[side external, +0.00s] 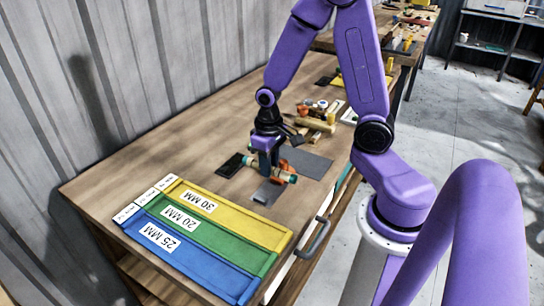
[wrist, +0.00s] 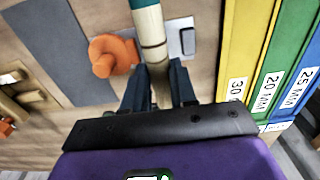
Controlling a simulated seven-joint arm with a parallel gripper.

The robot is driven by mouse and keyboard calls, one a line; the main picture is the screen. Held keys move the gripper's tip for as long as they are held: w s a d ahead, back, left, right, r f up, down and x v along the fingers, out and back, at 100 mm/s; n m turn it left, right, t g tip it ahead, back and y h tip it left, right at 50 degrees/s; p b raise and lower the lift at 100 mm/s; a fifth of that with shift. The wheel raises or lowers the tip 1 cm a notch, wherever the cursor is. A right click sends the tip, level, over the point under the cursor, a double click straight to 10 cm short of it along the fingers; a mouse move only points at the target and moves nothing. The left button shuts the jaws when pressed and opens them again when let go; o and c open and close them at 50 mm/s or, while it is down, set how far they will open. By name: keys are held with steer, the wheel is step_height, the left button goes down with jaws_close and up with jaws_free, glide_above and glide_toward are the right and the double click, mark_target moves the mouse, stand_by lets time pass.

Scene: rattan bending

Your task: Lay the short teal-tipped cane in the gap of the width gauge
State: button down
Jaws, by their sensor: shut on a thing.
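The short cane (wrist: 152,42) is pale with a teal tip (wrist: 146,4) at the top of the wrist view. In the side view the teal end of the cane (side external: 290,178) shows to the right of my gripper (side external: 267,172). My gripper, also in the wrist view (wrist: 155,88), is shut around the cane's middle and holds it crosswise above the bench. A grey metal plate (side external: 265,194) lies under the cane, and an orange knob-like part (wrist: 108,55) sits beside it. I cannot tell for sure which part is the width gauge or where its gap is.
Yellow (side external: 230,209), green (side external: 215,236) and blue (side external: 185,258) trays labelled 30, 20 and 25 MM lie at the near bench end. A dark grey mat (side external: 312,164) and a black plate (side external: 231,166) flank my gripper. Wooden tools (side external: 316,124) clutter the bench behind.

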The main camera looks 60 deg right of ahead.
steer(key=shift+f, duration=2.95)
steer(key=c, duration=0.8)
jaws_free()
steer(key=shift+r, duration=0.1)
step_height(320, 180, up, 17)
steer(key=shift+r, duration=0.15)
